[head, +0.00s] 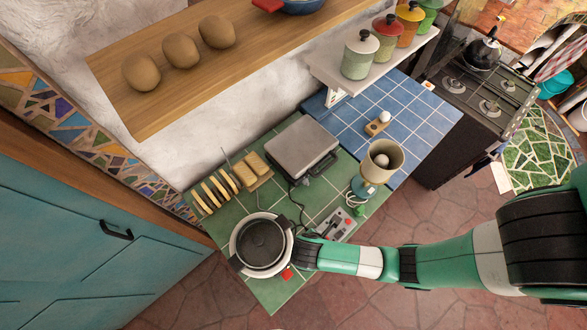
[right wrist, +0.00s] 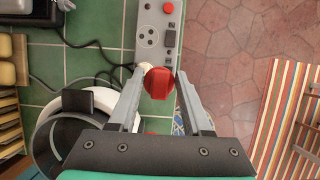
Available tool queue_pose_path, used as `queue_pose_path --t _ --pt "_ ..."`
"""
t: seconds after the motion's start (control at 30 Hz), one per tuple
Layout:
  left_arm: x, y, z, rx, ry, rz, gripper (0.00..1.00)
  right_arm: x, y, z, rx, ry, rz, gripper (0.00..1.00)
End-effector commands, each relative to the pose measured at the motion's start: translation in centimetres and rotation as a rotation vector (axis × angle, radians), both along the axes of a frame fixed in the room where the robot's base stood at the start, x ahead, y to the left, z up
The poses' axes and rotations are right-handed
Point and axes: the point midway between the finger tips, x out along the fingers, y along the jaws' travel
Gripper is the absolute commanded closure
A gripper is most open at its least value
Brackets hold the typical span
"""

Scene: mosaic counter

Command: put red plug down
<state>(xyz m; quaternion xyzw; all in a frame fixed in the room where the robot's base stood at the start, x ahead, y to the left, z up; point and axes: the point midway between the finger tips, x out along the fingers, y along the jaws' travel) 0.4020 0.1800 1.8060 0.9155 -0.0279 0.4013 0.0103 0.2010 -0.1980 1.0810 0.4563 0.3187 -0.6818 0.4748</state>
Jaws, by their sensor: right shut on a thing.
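In the right wrist view the red plug (right wrist: 158,82) sits between the fingertips of my right gripper (right wrist: 158,88), which is shut on it. A pale piece shows at the plug's left side. The plug is just in front of the near end of a grey power strip (right wrist: 143,38); I cannot tell whether it touches the counter. In the head view my right gripper (head: 304,253) is beside the pot, by the green tiled counter's (head: 262,292) front edge, and hides the plug. My left gripper is not in view.
Bread slices (head: 215,190), a grey appliance (head: 300,148) and a blender-like cup (head: 381,161) stand behind. A dark cable crosses the tiles.

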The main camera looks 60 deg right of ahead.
Motion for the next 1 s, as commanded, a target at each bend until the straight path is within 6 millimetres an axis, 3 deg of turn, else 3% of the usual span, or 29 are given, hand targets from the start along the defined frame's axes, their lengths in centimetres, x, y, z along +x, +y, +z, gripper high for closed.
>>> queue_pose_path --t 0.13,0.27,0.43,0.6,0.9,1.0 --pt "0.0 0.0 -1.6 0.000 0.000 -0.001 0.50 0.7 -1.0 -1.2 -0.001 -0.002 -0.006 1.00" --pt "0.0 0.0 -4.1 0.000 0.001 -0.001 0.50 2.5 -3.8 -2.9 0.000 -0.004 -0.011 1.00" --pt "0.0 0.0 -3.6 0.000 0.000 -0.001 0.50 5.1 -8.0 -4.2 -0.001 0.000 -0.011 1.00" --pt "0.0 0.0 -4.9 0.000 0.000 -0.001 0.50 6.7 -10.3 -8.1 0.000 0.002 -0.004 1.00" --pt "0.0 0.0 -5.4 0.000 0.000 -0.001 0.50 7.5 -11.5 -9.7 -0.001 0.000 0.000 1.00" --pt "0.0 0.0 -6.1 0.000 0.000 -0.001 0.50 7.6 -11.8 -11.4 0.000 0.004 0.001 1.00"
